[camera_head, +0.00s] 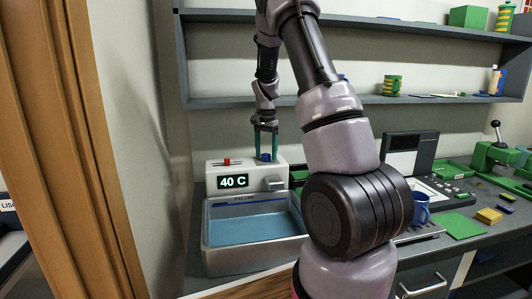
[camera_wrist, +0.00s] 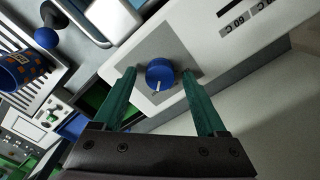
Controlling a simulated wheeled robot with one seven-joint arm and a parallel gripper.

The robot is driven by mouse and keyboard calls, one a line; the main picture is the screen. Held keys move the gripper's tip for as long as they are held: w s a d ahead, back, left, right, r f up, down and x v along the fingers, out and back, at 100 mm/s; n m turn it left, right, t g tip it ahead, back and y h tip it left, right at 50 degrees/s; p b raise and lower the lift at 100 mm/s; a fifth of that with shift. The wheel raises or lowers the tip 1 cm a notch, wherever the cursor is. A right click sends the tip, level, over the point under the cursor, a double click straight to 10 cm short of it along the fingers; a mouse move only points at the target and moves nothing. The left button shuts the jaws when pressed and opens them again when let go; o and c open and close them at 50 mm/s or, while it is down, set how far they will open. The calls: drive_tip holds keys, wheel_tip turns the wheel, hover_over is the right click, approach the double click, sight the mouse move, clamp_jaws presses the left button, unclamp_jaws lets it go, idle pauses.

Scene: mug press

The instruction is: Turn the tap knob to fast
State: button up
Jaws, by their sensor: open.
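The tap unit (camera_head: 210,172) is a white box with a display reading "40 C", a small red part on top and a spout at its right front. Its blue tap knob (camera_head: 265,157) sits on top. In the wrist view the blue knob (camera_wrist: 160,74) has a white mark and sits on a grey plate; any writing on that plate is too small to read. My gripper (camera_head: 264,130) points down over the knob. In the wrist view my gripper (camera_wrist: 158,74) is open, with one green finger on each side of the knob. I cannot tell if either finger touches it.
A basin of water (camera_head: 250,228) stands in front of the tap unit. Two shelves (camera_head: 350,100) run along the wall behind my arm.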

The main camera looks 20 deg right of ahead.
sight(266, 155)
wheel_tip(266, 155, up, 11)
idle(0.4)
drive_tip(key=shift+f, duration=0.1)
drive_tip(key=s+a+r+n+t+y, duration=0.1)
drive_tip(key=s+a+r+n+t, duration=0.1)
drive_tip(key=s+a+r, duration=0.35)
drive_tip(key=s+a+r+n+t+y, duration=0.1)
drive_tip(key=s+a+r+n+t, duration=0.1)
drive_tip(key=s+r, duration=0.65)
drive_tip(key=s+a+n+t, duration=0.1)
drive_tip(key=s+a, duration=0.1)
drive_tip(key=s, duration=0.6)
drive_tip(key=s+a+n+t, duration=0.2)
drive_tip(key=s+a, duration=0.1)
drive_tip(key=s, duration=0.4)
drive_tip(key=shift+s+f, duration=0.4)
drive_tip(key=shift+f, duration=0.05)
